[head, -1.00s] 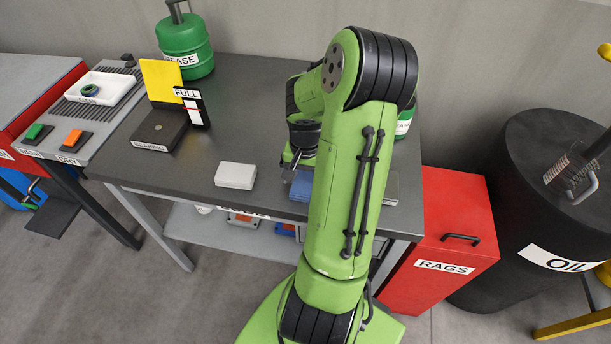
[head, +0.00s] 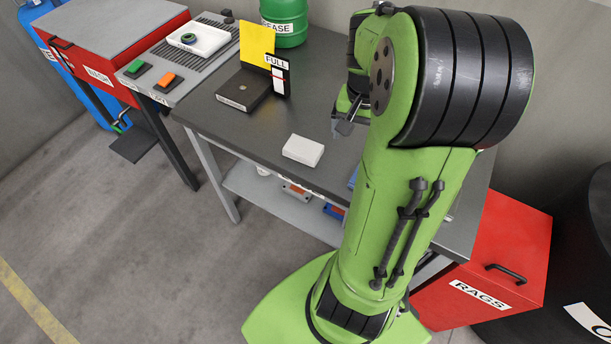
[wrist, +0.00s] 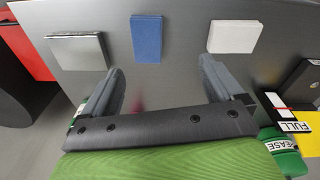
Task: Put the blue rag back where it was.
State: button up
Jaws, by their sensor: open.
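The blue rag (wrist: 146,38) lies flat on the grey table between a white block (wrist: 235,37) and a grey block (wrist: 80,48) in the wrist view. In the head view only a small blue edge of it (head: 354,177) shows beside my arm, which hides the rest. My gripper (wrist: 161,68) is open and empty, its two fingers spread wide. The rag is ahead of the fingertips, apart from them. In the head view my gripper (head: 345,126) is over the table, behind the white block, partly hidden by my arm.
A red RAGS bin (head: 500,255) stands at the table's right end. A dark bearing box (head: 244,90), a yellow panel (head: 255,42), a FULL sign (head: 279,75) and a green grease can (head: 284,20) stand on the table. A lower shelf (head: 265,195) holds small parts.

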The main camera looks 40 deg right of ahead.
jog(key=s+a+r+n+t, duration=0.2)
jog(key=a+n, duration=0.1)
jog(key=a, duration=0.4)
jog(key=s+a+r+n+t, duration=0.1)
jog(key=s+a+r+n, duration=0.1)
jog(key=a, duration=0.5)
jog(key=s+a+r+n+t+y, duration=0.1)
jog(key=s+a+r+n+t, duration=0.1)
jog(key=a+n, duration=0.4)
jog(key=shift+s+a+r+t, duration=0.3)
jog(key=shift+s+a+r, duration=0.15)
jog(key=shift+a+r, duration=0.55)
jog(key=shift+a+f, duration=0.15)
